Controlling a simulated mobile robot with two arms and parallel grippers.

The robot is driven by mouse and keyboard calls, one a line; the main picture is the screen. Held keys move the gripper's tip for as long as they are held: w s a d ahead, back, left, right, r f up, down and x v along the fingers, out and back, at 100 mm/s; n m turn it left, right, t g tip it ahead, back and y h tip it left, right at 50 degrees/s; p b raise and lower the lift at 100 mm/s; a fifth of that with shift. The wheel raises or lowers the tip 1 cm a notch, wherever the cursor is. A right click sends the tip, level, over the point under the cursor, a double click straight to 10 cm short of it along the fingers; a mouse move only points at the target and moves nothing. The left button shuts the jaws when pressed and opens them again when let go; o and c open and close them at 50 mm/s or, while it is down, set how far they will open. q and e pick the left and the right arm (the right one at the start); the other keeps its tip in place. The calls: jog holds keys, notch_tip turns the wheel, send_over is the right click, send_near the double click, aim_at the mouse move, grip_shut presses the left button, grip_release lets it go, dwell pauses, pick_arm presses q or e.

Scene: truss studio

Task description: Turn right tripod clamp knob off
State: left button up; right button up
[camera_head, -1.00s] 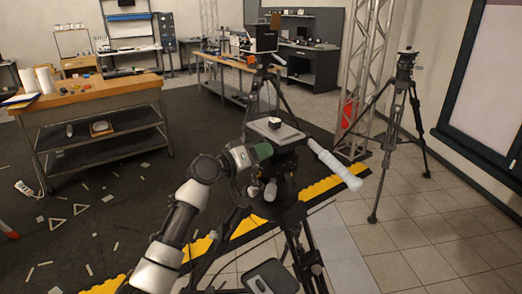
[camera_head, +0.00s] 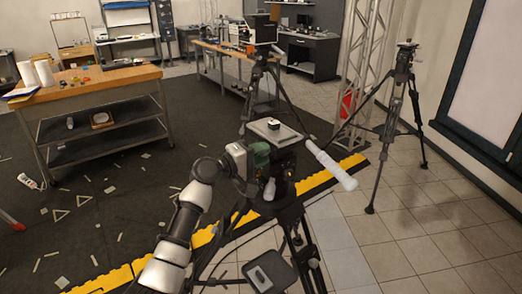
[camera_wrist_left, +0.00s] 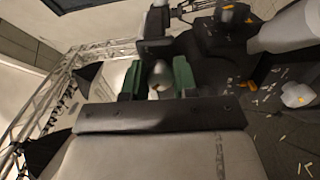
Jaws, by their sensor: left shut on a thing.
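The nearest tripod's head (camera_head: 288,165) stands upright at the middle of the head view, with a flat top plate (camera_head: 274,131) and a long pale handle (camera_head: 331,165) pointing to the lower right. My left gripper (camera_head: 261,155) reaches its left side from the left. In the left wrist view, the green fingers of my left gripper (camera_wrist_left: 158,78) stand on both sides of a rounded pale metallic knob (camera_wrist_left: 159,74) and are shut on it. In the head view the gripper hides this knob. Another pale knob (camera_head: 270,189) shows lower on the head. My right gripper is out of view.
The tripod's dark legs (camera_head: 301,250) spread below the head, close to my left arm. A second tripod (camera_head: 393,130) stands at the right by a truss (camera_head: 367,60). A wooden-topped workbench (camera_head: 95,82) is at the left. Tiled floor at the right is partly clear.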

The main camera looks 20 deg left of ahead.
pick_arm(q)
jog(key=shift+n, duration=0.4)
jog(key=o, duration=0.9)
jog(key=shift+a, duration=0.1)
jog(key=b+v, duration=0.3)
jog(key=v, duration=0.7)
jog(key=shift+s+a, duration=0.25)
jog(key=shift+s, duration=0.05)
jog(key=shift+f, duration=0.1)
